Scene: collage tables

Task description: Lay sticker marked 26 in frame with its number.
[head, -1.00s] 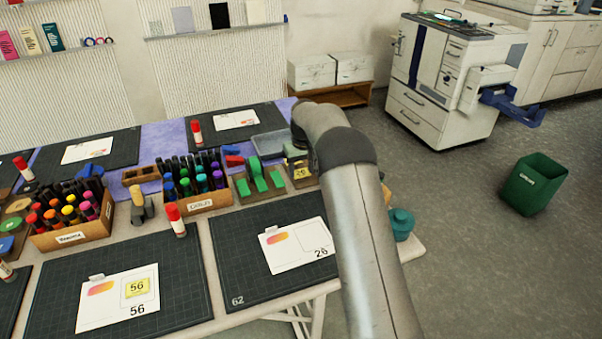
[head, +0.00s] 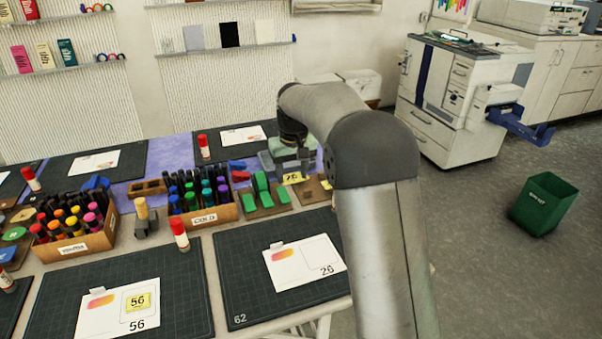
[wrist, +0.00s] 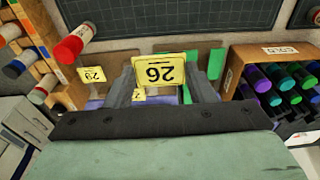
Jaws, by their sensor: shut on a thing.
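My gripper (wrist: 161,82) is shut on a yellow sticker marked 26 (wrist: 159,70), which stands out between the two fingertips in the wrist view. In the head view the sticker (head: 292,178) shows below my gripper, above the boards behind the right front mat. The white card numbered 26 (head: 285,268) lies on that mat, with an orange-pink patch and an empty outlined frame (head: 321,250). My gripper is behind the card and apart from it.
Another yellow sticker marked 29 (wrist: 92,74) is on a brown board. A marker box (head: 207,217), green blocks (head: 262,187) and a red-capped glue stick (head: 180,234) stand nearby. The card numbered 56 (head: 106,312) holds its sticker. The right mat (head: 250,302) is otherwise clear.

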